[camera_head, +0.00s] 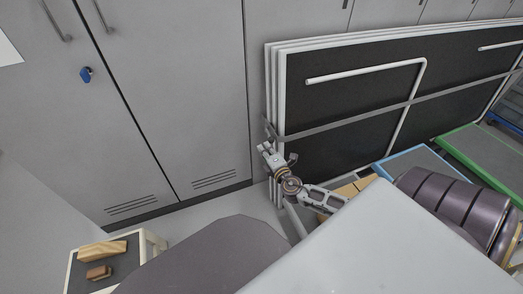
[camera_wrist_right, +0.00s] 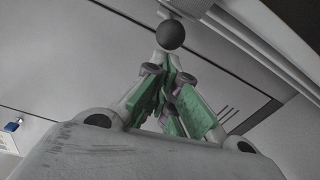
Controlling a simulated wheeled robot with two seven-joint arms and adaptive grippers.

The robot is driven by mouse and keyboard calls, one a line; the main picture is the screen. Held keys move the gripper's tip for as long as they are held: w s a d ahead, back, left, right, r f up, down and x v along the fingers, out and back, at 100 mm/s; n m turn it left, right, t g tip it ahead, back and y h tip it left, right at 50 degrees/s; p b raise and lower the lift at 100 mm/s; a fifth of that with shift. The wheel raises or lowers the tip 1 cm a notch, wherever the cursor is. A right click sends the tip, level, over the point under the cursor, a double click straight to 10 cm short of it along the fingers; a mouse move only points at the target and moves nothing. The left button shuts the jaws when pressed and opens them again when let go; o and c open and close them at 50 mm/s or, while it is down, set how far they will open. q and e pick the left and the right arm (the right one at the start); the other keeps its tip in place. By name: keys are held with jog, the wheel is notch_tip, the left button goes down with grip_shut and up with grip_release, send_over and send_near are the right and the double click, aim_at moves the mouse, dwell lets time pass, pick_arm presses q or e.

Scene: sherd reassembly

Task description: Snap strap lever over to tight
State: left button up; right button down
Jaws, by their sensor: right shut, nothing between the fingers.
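A grey strap (camera_head: 450,91) runs across a stack of dark, white-edged boards. A small grey buckle or lever part (camera_head: 268,127) shows at the stack's left edge, where the strap wraps round; its exact position is too small to tell. My right gripper (camera_head: 265,148) is just below that part, by the stack's left edge. In the right wrist view its green-padded fingers (camera_wrist_right: 168,72) are shut together with nothing between them. A dark round knob (camera_wrist_right: 170,35), perhaps the lever's end, shows just beyond the fingertips; I cannot tell whether they touch. My left gripper is not in view.
Grey cabinets (camera_head: 170,100) with handles stand behind on the left. A small table (camera_head: 77,278) with wooden blocks (camera_head: 102,250) is at lower left. Blue-edged (camera_head: 415,160) and green-edged (camera_head: 485,148) platforms lie at right. A strip of floor (camera_head: 205,215) before the cabinets is clear.

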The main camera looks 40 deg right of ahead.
jog(key=shift+s+d, duration=0.45)
jog(key=shift+d, duration=0.35)
jog(key=shift+d+r, duration=0.1)
jog(key=f+v, duration=0.1)
jog(key=v, duration=1.1)
jog(key=shift+a+r, duration=0.3)
jog(key=shift+a, duration=0.1)
dwell(0.4)
jog(key=shift+s, duration=0.1)
dwell(0.8)
